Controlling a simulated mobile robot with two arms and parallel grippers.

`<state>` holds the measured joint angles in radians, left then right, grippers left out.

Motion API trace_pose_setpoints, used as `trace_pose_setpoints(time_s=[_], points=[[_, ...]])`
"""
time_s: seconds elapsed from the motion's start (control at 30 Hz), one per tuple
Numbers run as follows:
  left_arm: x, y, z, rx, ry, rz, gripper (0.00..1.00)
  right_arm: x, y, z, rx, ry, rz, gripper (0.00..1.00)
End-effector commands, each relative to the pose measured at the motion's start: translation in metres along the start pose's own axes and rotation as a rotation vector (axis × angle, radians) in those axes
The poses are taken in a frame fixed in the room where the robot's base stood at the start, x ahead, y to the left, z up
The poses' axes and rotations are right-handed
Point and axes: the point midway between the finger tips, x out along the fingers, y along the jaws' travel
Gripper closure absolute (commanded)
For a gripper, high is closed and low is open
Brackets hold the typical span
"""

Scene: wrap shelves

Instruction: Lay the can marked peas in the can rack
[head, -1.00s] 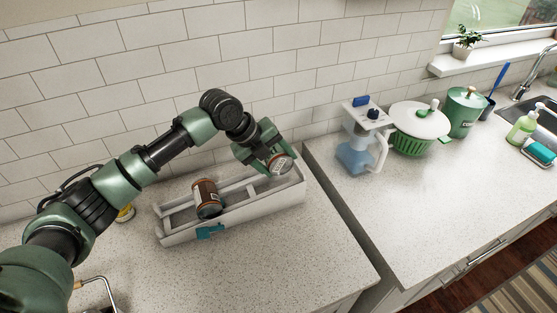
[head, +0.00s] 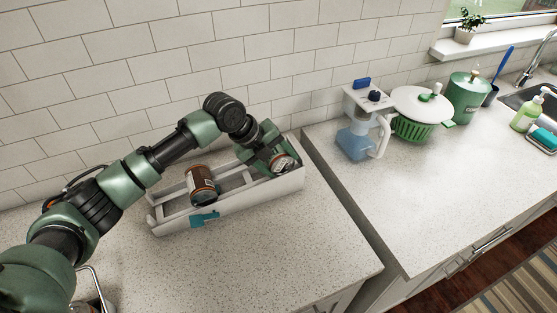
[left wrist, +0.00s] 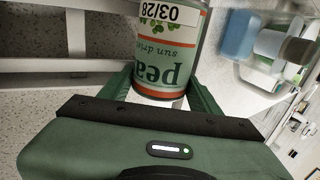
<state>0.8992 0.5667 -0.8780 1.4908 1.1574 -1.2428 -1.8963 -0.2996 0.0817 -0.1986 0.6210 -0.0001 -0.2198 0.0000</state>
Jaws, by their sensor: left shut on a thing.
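The can marked peas (left wrist: 168,50) fills the top middle of the left wrist view, with its green label, orange band and printed date showing. In the head view the same can (head: 284,162) is at the right end of the white can rack (head: 240,211). My left gripper (head: 272,160) is shut on the can, with one finger on each side of it in the wrist view. The can is low at the rack's right end; I cannot tell whether it touches the rails. My right gripper is not in view.
A brown can (head: 201,186) lies in the left part of the rack. A teal tag (head: 205,219) is on the rack's front. A blue-and-white jug device (head: 362,130) and a green-and-white colander (head: 415,118) stand to the right.

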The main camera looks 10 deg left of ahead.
Motion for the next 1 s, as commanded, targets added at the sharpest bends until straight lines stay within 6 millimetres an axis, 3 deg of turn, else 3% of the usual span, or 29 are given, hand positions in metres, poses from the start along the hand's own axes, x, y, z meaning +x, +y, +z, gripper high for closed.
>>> trace_pose_setpoints(time_s=[0.03, 0.07, 0.13, 0.63, 1.0], points=[[-0.001, -0.001, 0.000, 0.001, -0.001, -0.003, 0.96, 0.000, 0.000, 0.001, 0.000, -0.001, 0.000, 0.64], [-0.001, -0.001, 0.000, 0.001, -0.001, -0.003, 0.29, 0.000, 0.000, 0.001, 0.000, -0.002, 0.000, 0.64], [-0.001, -0.001, 0.000, 0.001, -0.001, -0.002, 0.12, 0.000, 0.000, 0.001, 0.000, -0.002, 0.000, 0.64], [-0.003, 0.001, 0.000, 0.000, 0.000, 0.001, 0.12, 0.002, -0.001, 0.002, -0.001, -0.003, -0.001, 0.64], [-0.059, 0.001, 0.001, 0.001, -0.003, -0.002, 0.12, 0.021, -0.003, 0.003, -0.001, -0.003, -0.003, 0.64]])
